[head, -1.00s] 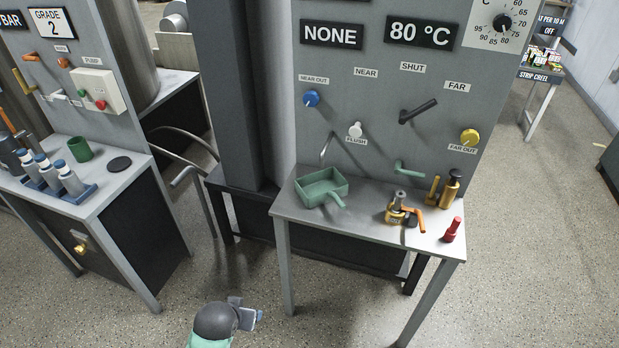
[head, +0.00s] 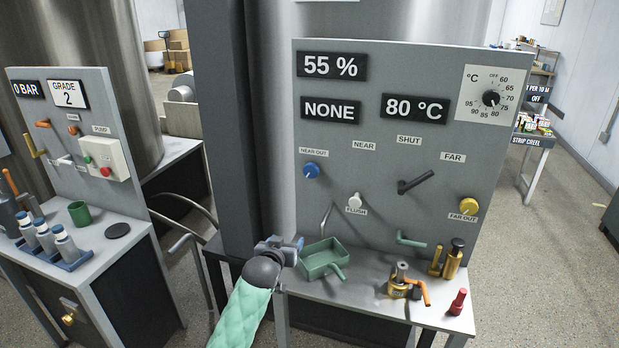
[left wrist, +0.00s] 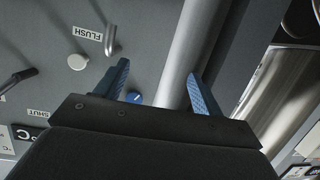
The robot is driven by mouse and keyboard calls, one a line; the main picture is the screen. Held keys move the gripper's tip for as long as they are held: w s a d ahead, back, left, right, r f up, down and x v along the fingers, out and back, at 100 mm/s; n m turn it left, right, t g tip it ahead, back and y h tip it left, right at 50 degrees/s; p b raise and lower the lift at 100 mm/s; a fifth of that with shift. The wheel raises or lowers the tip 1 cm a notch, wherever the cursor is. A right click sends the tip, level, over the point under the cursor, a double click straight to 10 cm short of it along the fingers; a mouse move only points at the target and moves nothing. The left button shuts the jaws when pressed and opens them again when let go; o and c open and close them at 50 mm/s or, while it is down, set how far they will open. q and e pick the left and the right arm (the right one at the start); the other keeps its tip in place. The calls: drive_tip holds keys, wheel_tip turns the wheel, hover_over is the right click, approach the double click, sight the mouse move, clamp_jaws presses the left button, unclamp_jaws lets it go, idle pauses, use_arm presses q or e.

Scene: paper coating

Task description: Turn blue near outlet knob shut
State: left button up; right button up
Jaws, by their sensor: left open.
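The blue near outlet knob (head: 311,171) is on the grey panel under the "NEAR OUT" label (head: 313,152). A pale pointer mark shows on its face. In the left wrist view the knob (left wrist: 134,98) shows between the fingers, close beside the left finger and some way beyond it. My left gripper (head: 294,243) is in front of the bench's left end, lower than the knob and apart from it. In the left wrist view its two blue fingers (left wrist: 160,82) are spread with nothing between them. My right gripper is not in view.
A green tray (head: 322,257) sits on the bench beside my left gripper. The white flush knob (head: 355,201) and a dark lever (head: 415,182) are right of the blue knob. A yellow knob (head: 468,206) is at far right. A dark column (head: 222,120) stands left of the panel.

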sight(310, 173)
use_arm(q)
drive_tip(key=w+d+r+t, duration=0.1)
drive_tip(key=w+d+r, duration=0.1)
drive_tip(key=w+r, duration=0.2)
drive_tip(key=w+d+r+t+h+p, duration=0.1)
drive_tip(key=w+d+r, duration=0.1)
drive_tip(key=w+r, duration=0.2)
drive_tip(key=w+d+r+t+h+p, duration=0.1)
drive_tip(key=w+d+r, duration=0.1)
drive_tip(key=w+r, duration=0.3)
drive_tip(key=shift+w+d+m, duration=0.2)
drive_tip(key=shift+w+m, duration=0.2)
drive_tip(key=shift+w, duration=1.35)
drive_tip(key=shift+w+d+p, duration=0.25)
drive_tip(key=shift+w+p, duration=0.15)
drive_tip(key=shift+w, duration=0.2)
drive_tip(key=shift+w+f, duration=0.2)
drive_tip(key=shift+w, duration=0.1)
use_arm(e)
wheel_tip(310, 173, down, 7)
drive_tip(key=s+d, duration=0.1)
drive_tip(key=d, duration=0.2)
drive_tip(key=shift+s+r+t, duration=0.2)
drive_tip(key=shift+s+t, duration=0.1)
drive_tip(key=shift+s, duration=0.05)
use_arm(q)
drive_tip(key=c, duration=1)
